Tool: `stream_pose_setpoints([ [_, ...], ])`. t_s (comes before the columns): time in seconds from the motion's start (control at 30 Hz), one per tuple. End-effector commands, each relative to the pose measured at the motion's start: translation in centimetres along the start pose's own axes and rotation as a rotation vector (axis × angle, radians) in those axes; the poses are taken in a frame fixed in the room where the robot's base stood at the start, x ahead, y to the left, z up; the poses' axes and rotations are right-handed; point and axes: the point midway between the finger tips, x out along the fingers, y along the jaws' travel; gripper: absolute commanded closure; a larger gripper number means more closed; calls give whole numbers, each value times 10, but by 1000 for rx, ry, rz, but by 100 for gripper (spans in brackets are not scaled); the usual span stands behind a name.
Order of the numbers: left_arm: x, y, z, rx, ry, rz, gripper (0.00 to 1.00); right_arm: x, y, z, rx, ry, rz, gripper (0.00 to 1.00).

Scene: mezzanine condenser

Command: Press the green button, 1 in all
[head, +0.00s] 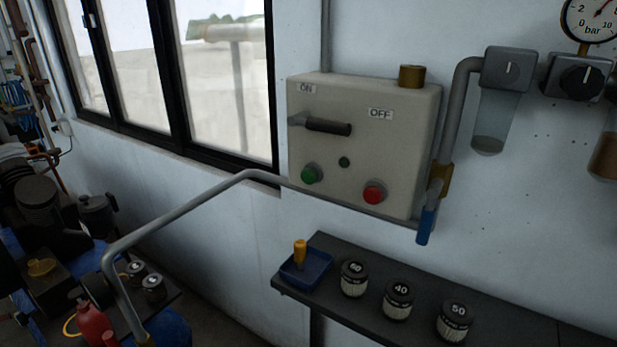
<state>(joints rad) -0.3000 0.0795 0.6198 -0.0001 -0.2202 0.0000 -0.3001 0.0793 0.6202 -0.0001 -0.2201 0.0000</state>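The green button (309,174) sits at the lower left on the front of a beige control box (362,140) fixed to the wall. It is a round cap that stands out from the panel, and nothing covers it. A red button (374,192) is to its right and slightly lower. Neither of my grippers shows in the head view.
A grey pipe (185,208) runs below the box. A dark shelf (330,308) under it holds a blue tray (291,280) and several labelled jars (398,299). A gauge (592,14) is at upper right. Machinery and a red bottle (92,325) crowd the lower left.

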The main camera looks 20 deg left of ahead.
Motion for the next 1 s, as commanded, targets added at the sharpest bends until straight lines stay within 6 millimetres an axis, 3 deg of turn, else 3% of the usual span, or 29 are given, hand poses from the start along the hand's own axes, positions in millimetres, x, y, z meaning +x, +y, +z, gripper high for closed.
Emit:
stream_pose_setpoints([
  [0.03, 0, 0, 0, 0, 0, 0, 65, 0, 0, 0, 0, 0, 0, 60],
  [0.27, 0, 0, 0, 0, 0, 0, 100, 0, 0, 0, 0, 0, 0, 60],
  [1.0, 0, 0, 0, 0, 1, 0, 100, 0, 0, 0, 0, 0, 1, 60],
])
